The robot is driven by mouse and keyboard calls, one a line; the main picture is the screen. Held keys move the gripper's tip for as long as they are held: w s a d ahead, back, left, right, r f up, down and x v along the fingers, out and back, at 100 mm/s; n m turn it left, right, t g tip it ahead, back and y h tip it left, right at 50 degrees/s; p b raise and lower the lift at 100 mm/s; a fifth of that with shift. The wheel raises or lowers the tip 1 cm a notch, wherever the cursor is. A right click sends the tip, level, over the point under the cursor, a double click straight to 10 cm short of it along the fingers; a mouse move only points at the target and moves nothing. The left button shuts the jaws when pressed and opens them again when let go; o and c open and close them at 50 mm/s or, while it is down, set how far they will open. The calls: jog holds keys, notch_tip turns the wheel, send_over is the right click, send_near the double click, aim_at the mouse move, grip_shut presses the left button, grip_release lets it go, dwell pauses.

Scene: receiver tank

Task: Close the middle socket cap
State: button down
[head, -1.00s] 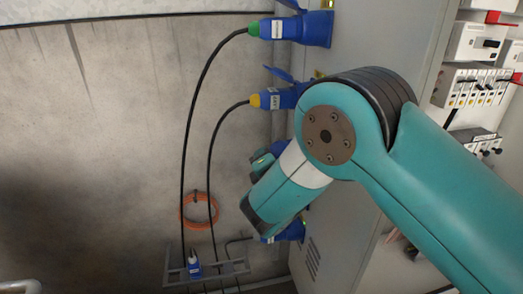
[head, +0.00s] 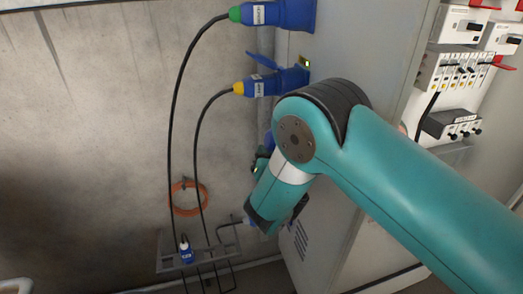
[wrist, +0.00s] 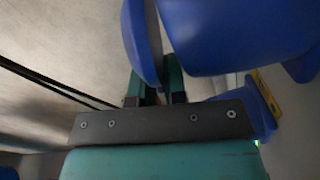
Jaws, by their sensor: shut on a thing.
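In the wrist view a thin blue cap (wrist: 142,40) hangs beside a large blue socket housing (wrist: 235,35). My gripper (wrist: 157,78) is shut on the lower edge of this cap, with one teal finger on either side. The cap looks swung away from the housing, with a narrow gap between them. I cannot tell from the wrist view alone which socket it belongs to. In the head view my wrist is low beside the cabinet side, and my arm hides the fingertips and most of the middle socket.
Above, a green-ringed plug (head: 235,13) and a yellow-ringed plug (head: 239,88) sit in blue sockets, their black cables hanging down. A wall rack (head: 212,258) holds a small blue bottle (head: 186,250) below an orange coil (head: 188,198). The grey cabinet (head: 385,60) stands close at right.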

jog(key=shift+d, duration=0.2)
jog(key=shift+w, duration=0.1)
jog(key=c, duration=1.3)
grip_release()
